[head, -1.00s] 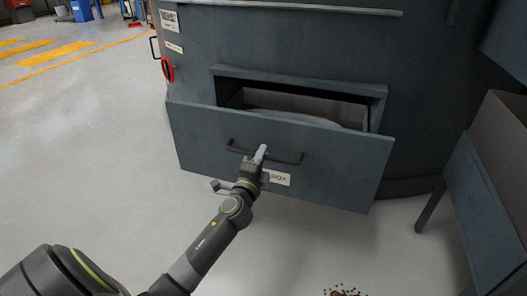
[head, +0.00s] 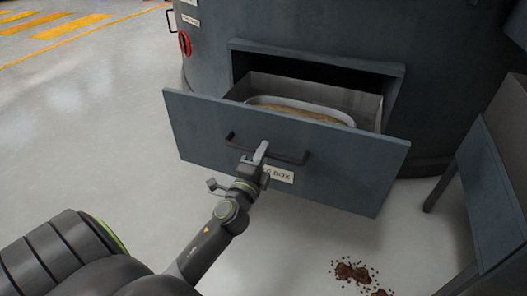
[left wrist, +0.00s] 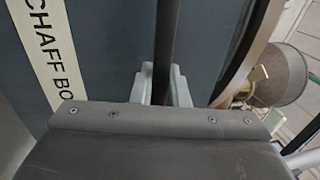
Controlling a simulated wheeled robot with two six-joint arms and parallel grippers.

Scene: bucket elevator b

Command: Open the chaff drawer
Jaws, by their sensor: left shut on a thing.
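The chaff drawer (head: 200,125) is a wide blue-grey front pulled out from the machine. Inside it a pale tray (head: 330,113) with tan contents shows behind the front. My left gripper (head: 261,152) is shut on the dark bar handle (head: 290,156) of the drawer. In the left wrist view the pale fingertips (left wrist: 165,88) sit on both sides of the dark handle bar (left wrist: 166,35). The label (left wrist: 46,40) beside it reads "CHAFF BO", the rest cut off. My right gripper is not in view.
The large dark machine body (head: 460,100) stands behind the drawer. A blue-grey panel and stand (head: 487,190) are at the right. Brown crumbs (head: 352,272) lie on the floor at lower right. The pale floor (head: 90,130) at left is clear.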

